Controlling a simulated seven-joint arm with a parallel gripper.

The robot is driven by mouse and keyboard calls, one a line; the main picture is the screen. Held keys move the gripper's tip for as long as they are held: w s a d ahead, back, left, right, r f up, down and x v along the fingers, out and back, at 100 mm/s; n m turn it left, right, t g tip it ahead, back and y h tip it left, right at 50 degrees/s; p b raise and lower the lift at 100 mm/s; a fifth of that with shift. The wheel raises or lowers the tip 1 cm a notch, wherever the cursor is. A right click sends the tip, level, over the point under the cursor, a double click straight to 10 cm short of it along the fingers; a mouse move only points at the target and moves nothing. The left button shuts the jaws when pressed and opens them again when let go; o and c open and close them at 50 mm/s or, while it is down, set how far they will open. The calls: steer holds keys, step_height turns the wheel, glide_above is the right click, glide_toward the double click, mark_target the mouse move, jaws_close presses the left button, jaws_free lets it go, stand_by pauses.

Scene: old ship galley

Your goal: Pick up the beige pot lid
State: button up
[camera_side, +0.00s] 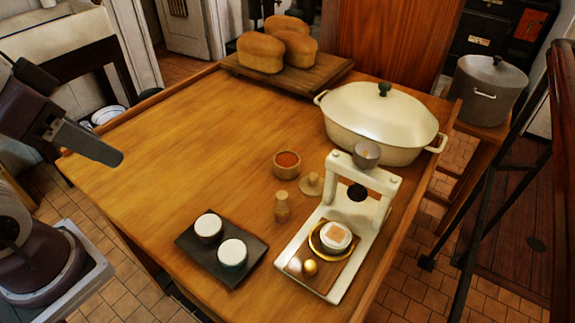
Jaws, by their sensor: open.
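The beige pot lid (352,108) is a domed oval with a dark knob (384,89) on top. It sits on the beige oval pot (372,147) at the back right of the wooden table. The pot has a small handle at each end. My gripper (112,156) is at the far left, above the table's left edge, well apart from the lid and across the table from it. It is open and I see nothing in it. The gap between its fingers is hard to see from this side.
A cream press (290,262) stands just in front of the pot, with a grey cup on top. A small bowl (287,164) and wooden pieces are nearby. A dark tray (222,272) holds two jars. Loaves lie on a board (262,79) behind. The table's left-middle (175,150) is clear.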

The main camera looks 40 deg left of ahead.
steer(key=o, duration=0.9)
steer(key=shift+o, duration=0.2)
steer(key=w+d+r+n+g, duration=0.1)
steer(key=w+d+r+n, duration=0.2)
steer(key=w, duration=0.6)
steer(key=n+g+h, duration=0.1)
steer(key=n+g, duration=0.4)
steer(key=n, duration=0.7)
glide_above(314, 175)
steer(key=a, duration=0.2)
step_height(314, 175, down, 20)
steer(key=shift+r, duration=0.15)
steer(key=shift+n, duration=0.4)
steer(key=f, duration=0.3)
steer(key=d+f, duration=0.1)
steer(key=f, duration=0.2)
steer(key=d+f, duration=0.1)
steer(key=f, duration=0.2)
steer(key=shift+f, duration=0.4)
steer(key=shift+c, duration=0.3)
